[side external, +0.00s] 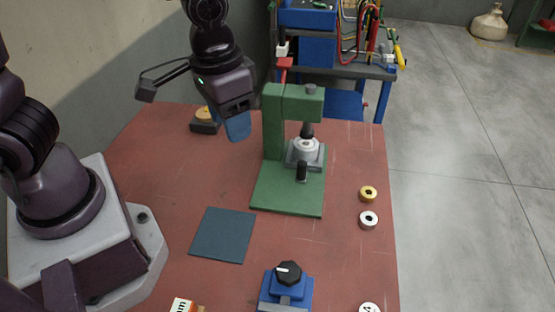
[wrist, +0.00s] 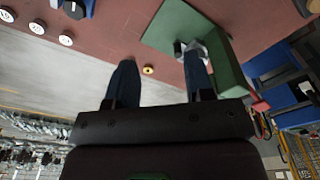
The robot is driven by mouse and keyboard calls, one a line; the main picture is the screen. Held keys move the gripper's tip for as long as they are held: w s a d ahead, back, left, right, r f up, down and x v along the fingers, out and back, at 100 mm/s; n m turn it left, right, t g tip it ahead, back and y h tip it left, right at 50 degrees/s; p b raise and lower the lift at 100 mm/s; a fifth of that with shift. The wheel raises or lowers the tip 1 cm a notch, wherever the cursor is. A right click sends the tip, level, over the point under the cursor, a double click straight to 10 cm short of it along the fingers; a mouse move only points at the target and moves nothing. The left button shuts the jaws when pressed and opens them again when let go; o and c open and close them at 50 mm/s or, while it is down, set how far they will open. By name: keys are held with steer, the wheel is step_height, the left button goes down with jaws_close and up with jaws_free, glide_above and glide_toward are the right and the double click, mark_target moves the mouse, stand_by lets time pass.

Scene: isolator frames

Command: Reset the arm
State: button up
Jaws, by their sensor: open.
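My gripper (side external: 237,128) hangs in the air above the back of the red-brown table (side external: 180,180), to the left of the green press-like stand (side external: 272,135). Its blue fingers point down. In the wrist view the two fingers of my gripper (wrist: 161,75) are spread apart with nothing between them. The green stand also shows in the wrist view (wrist: 228,68), behind the right finger. A silver-white part (side external: 306,149) sits on the stand under its head.
A gold ring (side external: 368,194) and a silver ring (side external: 368,220) lie right of the stand. A dark mat (side external: 222,236) and a blue knobbed device (side external: 287,290) are in front. A dark block (side external: 205,127) stands behind my gripper. A blue cart (side external: 318,50) is beyond the table.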

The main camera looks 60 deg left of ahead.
steer(key=s+a+r+t, duration=0.4)
steer(key=s+a+r, duration=0.2)
steer(key=r, duration=0.5)
steer(key=shift+s+r+t, duration=0.25)
steer(key=shift+s+t, duration=0.05)
steer(key=shift+s, duration=0.5)
